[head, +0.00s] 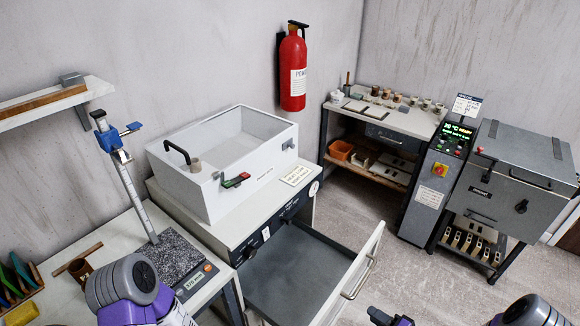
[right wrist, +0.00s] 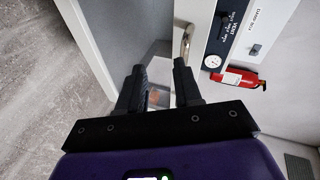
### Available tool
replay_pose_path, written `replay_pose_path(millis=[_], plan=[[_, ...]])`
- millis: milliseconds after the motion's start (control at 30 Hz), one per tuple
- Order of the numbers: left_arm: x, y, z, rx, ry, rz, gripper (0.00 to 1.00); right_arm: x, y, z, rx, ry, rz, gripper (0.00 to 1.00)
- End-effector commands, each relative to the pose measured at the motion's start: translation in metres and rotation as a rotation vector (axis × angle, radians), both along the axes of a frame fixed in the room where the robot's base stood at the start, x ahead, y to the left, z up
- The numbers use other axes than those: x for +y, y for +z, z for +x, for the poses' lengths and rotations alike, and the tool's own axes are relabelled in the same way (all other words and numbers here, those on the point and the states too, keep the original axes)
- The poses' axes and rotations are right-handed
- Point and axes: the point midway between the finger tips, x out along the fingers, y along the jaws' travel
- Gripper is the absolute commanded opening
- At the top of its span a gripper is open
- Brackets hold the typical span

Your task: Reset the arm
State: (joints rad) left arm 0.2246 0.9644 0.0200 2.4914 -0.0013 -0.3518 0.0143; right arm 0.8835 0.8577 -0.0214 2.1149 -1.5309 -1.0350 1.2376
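My right gripper (head: 390,318) shows at the bottom edge of the head view, right of the open drawer (head: 300,262) and apart from it. In the right wrist view its two black fingers (right wrist: 159,66) stand apart with nothing held between them. The drawer handle (right wrist: 186,40) shows just beyond the fingertips there. My left arm (head: 130,292) comes in at the bottom left with grey and purple links; its gripper is not visible. The drawer is pulled out from under the white box (head: 222,195), and its visible floor is empty.
A height gauge (head: 128,180) stands on a granite plate (head: 178,258) near my left arm. A red extinguisher (head: 292,70) hangs on the wall. A shelved bench (head: 388,118) and a grey oven (head: 515,165) stand at the back right. Open floor (head: 365,205) lies between.

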Motion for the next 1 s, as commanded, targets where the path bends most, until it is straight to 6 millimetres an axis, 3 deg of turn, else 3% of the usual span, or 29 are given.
replay_pose_path(millis=[133, 267, 433, 600, 800, 1000], plan=[[0.000, 0.000, 0.000, -0.001, 0.000, 0.000, 0.43, 0.036, -0.018, 0.016, 0.054, -0.013, -0.126, 0.34], [0.000, 0.000, 0.001, -0.001, 0.000, 0.000, 0.43, 0.072, -0.040, 0.011, 0.156, 0.015, -0.269, 0.34], [0.000, 0.000, 0.000, -0.001, 0.000, 0.000, 0.43, 0.119, -0.066, -0.025, 0.330, 0.138, -0.444, 0.34], [0.000, 0.000, 0.000, -0.001, 0.000, 0.000, 0.43, 0.157, -0.079, -0.082, 0.501, 0.318, -0.571, 0.34], [0.000, 0.000, 0.000, -0.001, 0.000, 0.000, 0.43, 0.178, -0.080, -0.130, 0.617, 0.465, -0.635, 0.34], [0.000, 0.000, 0.000, -0.001, 0.000, 0.000, 0.43, 0.181, -0.079, -0.140, 0.641, 0.495, -0.645, 0.34]])
